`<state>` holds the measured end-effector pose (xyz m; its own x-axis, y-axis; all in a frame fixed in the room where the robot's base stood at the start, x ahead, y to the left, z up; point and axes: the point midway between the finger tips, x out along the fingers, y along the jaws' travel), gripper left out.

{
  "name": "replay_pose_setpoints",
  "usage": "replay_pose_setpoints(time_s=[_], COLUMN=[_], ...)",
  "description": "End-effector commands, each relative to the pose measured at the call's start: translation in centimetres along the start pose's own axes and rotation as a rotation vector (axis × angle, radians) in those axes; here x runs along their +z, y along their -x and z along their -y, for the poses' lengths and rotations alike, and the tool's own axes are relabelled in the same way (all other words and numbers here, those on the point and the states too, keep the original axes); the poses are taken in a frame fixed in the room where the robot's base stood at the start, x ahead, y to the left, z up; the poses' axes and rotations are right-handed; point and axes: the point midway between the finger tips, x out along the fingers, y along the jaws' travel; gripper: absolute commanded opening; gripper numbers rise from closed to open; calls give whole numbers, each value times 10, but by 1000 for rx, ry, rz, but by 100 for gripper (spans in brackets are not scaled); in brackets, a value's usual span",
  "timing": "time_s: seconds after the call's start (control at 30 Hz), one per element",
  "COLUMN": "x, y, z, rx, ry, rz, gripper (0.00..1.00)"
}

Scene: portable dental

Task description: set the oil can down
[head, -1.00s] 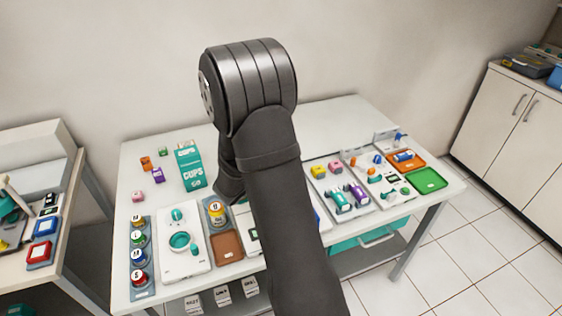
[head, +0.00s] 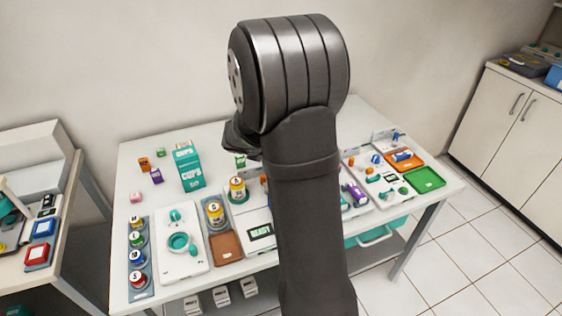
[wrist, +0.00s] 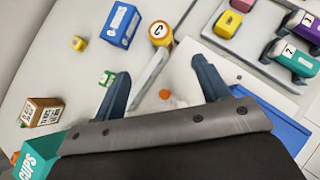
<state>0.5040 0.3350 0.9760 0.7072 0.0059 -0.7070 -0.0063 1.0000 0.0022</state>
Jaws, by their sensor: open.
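My gripper (wrist: 160,68) is open in the wrist view, its two dark blue fingers apart with no can between them. In the head view its jaws are hidden behind my arm. A yellow can with a lettered white top (head: 237,190) stands upright on the table, left of my arm. A similar can (head: 215,213) stands in a grey holder to its left. A yellow can marked C (wrist: 160,33) shows in the wrist view beyond the fingertips, apart from them. I cannot tell which can is the oil can.
A teal CUPS box (head: 189,168) stands at the back left. Several lettered cans stand in a grey rack (head: 150,280) beside a white device (head: 180,260). A brown tray (head: 226,246) lies in front. A small green block (wrist: 107,78) is near the left finger. Bare table shows behind the CUPS box.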

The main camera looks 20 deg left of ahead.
Motion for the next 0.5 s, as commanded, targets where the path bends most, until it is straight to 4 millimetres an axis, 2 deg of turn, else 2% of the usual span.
replay_pose_setpoints(time_s=[0.1, 0.5], x=[-2, -1], y=[-24, -93], z=[1, 1], rx=[-4, -4], ry=[1, 2], rz=[-3, -2], gripper=[68, 68])
